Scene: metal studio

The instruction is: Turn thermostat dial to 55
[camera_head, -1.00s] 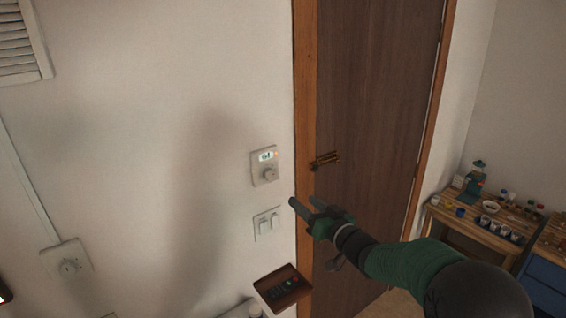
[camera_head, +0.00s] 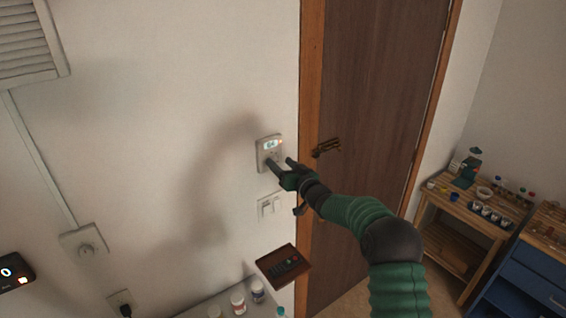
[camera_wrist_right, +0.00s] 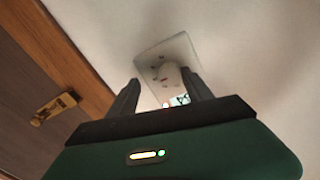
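The thermostat (camera_head: 263,143) is a pale plate on the wall left of the door, with a small lit display (camera_head: 270,143) at its top. The display digits are too small to read surely. My right gripper (camera_head: 280,163) is at the lower part of the thermostat and partly hides the dial. In the right wrist view the white round dial (camera_wrist_right: 172,76) shows just beyond the fingers, nearer the right-hand one. The right gripper's fingers (camera_wrist_right: 160,85) are apart, with the display between them; I cannot tell whether they touch the dial. My left gripper is not in view.
A double light switch (camera_head: 270,207) is just below the thermostat. A brown tray (camera_head: 298,254) with a remote sticks out lower down. The door handle (camera_head: 326,148) is close on the right. Bare wall (camera_head: 150,120) lies left of the thermostat.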

